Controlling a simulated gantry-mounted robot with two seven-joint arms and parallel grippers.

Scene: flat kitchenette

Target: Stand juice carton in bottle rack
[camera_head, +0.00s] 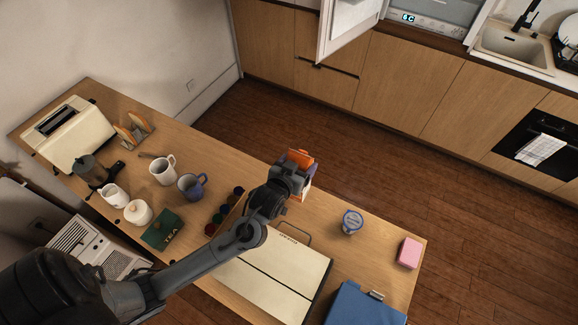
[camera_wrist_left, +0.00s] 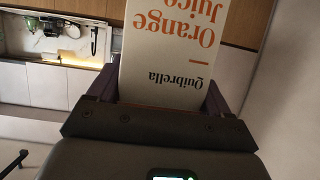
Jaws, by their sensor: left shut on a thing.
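My left gripper (camera_head: 293,172) is shut on the juice carton (camera_head: 300,158), above the far edge of the wooden counter. In the left wrist view the carton (camera_wrist_left: 170,50) is white with "Orange Juice" and "Quibrella" lettering upside down, held between the two fingers. In the head view only its orange part and a pale side show past the gripper. The open fridge door (camera_head: 345,28) stands at the top beside the fridge interior (camera_head: 433,10). I cannot make out a bottle rack in either view. My right gripper is not in view.
The counter holds a toaster (camera_head: 72,135), moka pot (camera_head: 90,170), white mug (camera_head: 162,170), blue mug (camera_head: 191,186), green tea box (camera_head: 163,229), cream appliance (camera_head: 275,275), yogurt cup (camera_head: 352,222), pink block (camera_head: 409,253) and blue box (camera_head: 362,308). The floor (camera_head: 400,165) before the cabinets is clear.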

